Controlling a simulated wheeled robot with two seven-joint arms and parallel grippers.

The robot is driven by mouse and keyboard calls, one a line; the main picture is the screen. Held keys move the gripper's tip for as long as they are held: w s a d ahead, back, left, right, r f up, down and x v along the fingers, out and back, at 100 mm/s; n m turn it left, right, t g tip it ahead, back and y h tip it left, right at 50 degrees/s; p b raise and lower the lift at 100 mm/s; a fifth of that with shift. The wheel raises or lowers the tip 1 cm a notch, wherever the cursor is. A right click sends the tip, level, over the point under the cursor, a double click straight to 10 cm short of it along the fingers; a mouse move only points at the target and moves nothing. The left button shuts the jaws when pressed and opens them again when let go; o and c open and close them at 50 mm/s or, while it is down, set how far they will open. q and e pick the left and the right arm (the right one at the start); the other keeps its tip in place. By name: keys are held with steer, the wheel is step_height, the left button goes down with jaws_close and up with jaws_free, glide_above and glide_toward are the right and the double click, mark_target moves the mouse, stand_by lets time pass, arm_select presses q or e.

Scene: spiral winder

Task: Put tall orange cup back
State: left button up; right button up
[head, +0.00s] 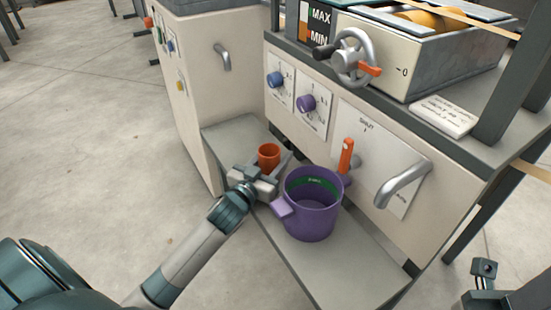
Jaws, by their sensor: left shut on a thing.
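The orange cup (269,156) stands upright at the left part of the grey shelf (232,133) on the machine's front. My left gripper (268,166) reaches in from the lower left and is shut on the cup, with its fingers on either side of it. The cup's lower part is hidden by the gripper, so I cannot tell whether it touches the shelf. Part of my right arm (487,290) shows at the lower right corner; its fingertips are not in view.
A large purple mug (313,212) stands on the shelf just right of my left gripper, its handle towards it. An orange lever (346,157), a curved metal handle (402,184) and blue (275,79) and purple (306,103) knobs stick out above. The shelf's front right end is bare.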

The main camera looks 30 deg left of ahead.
arm_select(q)
steer(key=shift+r, duration=0.1)
steer(key=o, duration=1.2)
